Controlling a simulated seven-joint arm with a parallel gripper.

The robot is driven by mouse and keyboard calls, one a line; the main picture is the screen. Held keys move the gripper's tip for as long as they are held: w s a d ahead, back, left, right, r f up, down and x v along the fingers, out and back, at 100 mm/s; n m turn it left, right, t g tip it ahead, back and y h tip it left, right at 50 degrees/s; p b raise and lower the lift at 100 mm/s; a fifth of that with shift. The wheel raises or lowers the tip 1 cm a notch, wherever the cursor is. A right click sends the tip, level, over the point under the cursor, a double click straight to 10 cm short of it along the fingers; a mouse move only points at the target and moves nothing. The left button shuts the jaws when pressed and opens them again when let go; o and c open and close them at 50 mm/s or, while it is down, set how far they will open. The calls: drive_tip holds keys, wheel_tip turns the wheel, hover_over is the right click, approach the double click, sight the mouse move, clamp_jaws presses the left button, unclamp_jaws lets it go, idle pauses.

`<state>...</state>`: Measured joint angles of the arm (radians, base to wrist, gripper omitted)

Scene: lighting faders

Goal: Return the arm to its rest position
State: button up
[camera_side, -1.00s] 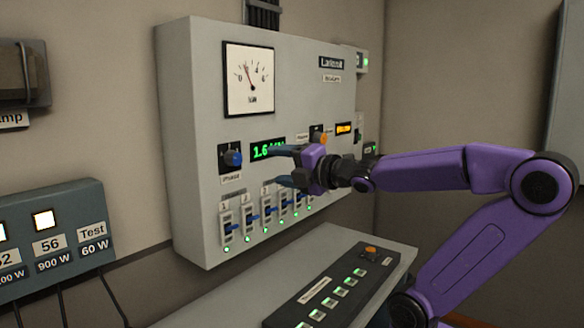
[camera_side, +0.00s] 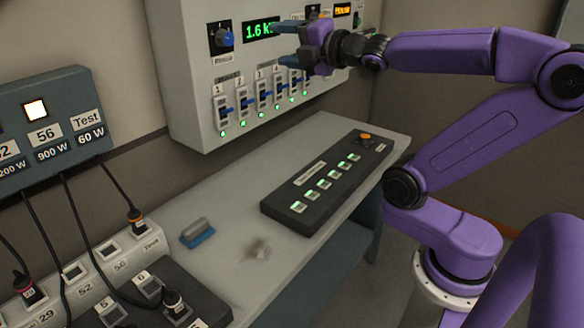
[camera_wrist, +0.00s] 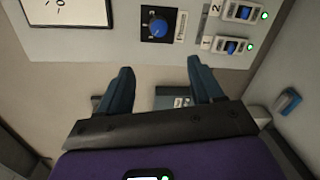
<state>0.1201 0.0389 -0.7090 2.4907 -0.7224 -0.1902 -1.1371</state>
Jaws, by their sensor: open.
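My gripper (camera_side: 283,44) is open and empty in front of the grey wall panel (camera_side: 183,75), near the green display (camera_side: 261,31). Its upper finger covers the display's right part in the side view. In the wrist view, my gripper's two fingers (camera_wrist: 160,72) stand wide apart with nothing between them. My purple arm reaches out to the panel from its base at the right. The faders (camera_side: 262,92) sit in a row below the gripper; some at the right are partly hidden. Their lights glow green. The gripper does not appear to hold a fader.
A blue rotary knob (camera_side: 224,39) sits left of the display. A dark console (camera_side: 322,182) with several lit buttons lies on the grey desk (camera_side: 225,262) below. A blue block-like item (camera_side: 198,233) lies on the desk. Cables hang from the grey box (camera_side: 45,125) at left.

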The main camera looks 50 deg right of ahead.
drive_tip(key=s+a+f+m+g+y, duration=0.2)
drive_tip(key=s+a+f+m+g, duration=0.15)
drive_tip(key=f, duration=0.45)
drive_tip(key=s+a+f+m+g+y, duration=0.1)
drive_tip(key=s+a+f+m+g, duration=0.15)
drive_tip(key=a+f+g, duration=0.4)
drive_tip(key=s+f+m+g+h, duration=0.1)
drive_tip(key=s+f+g, duration=0.2)
drive_tip(key=s, duration=0.7)
drive_tip(key=s+f+m+g+h, duration=0.1)
drive_tip(key=s+f+g, duration=0.3)
drive_tip(key=s, duration=0.6)
wheel_tip(320, 180, down, 3)
drive_tip(key=shift+s+d+r, duration=0.1)
drive_tip(key=shift+s+d, duration=0.15)
drive_tip(key=shift+d, duration=0.2)
